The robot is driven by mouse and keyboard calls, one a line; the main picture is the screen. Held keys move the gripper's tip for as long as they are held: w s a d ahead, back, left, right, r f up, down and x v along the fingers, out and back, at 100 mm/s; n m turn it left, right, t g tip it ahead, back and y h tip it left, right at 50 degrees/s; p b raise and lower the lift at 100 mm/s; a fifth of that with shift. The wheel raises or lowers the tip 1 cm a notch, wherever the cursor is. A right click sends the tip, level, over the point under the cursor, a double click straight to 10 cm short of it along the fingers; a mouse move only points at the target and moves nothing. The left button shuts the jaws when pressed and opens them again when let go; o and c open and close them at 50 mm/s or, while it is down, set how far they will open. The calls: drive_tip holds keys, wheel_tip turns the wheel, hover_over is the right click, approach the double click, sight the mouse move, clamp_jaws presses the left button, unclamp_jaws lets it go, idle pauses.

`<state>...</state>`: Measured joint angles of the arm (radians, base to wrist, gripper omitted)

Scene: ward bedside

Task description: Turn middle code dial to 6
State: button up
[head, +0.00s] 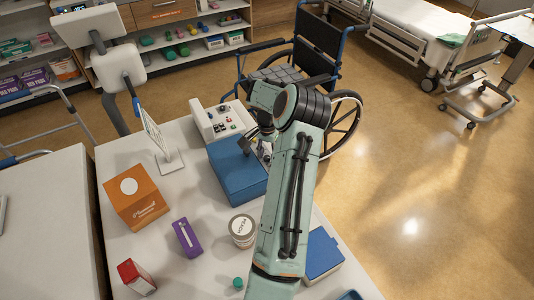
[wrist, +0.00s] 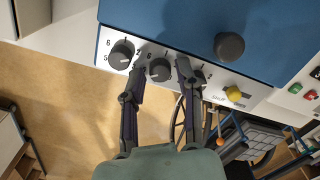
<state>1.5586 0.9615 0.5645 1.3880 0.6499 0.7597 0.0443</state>
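A blue box (head: 236,172) stands on the white table, and in the wrist view its blue face (wrist: 175,25) fills the top. A white panel along it carries dark round code dials with printed numbers. The left dial (wrist: 122,54) shows fully. The middle dial (wrist: 159,70) sits between the fingertips of my gripper (wrist: 160,67), one finger on each side. The fingers look open, with a small gap to the dial; contact is not clear. Another dial at the right is mostly hidden behind the right finger. The middle dial's exact setting is too small to read.
A dark knob (wrist: 229,46) is on the blue face and a yellow button (wrist: 234,93) is on the white panel. A white control panel (head: 222,122) stands behind the box. An orange box (head: 134,200), purple box (head: 187,238) and round tub (head: 242,230) stand nearby.

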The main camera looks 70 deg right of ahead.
clamp_jaws()
drive_tip(key=m, duration=1.2)
idle(0.5)
idle(0.3)
unclamp_jaws()
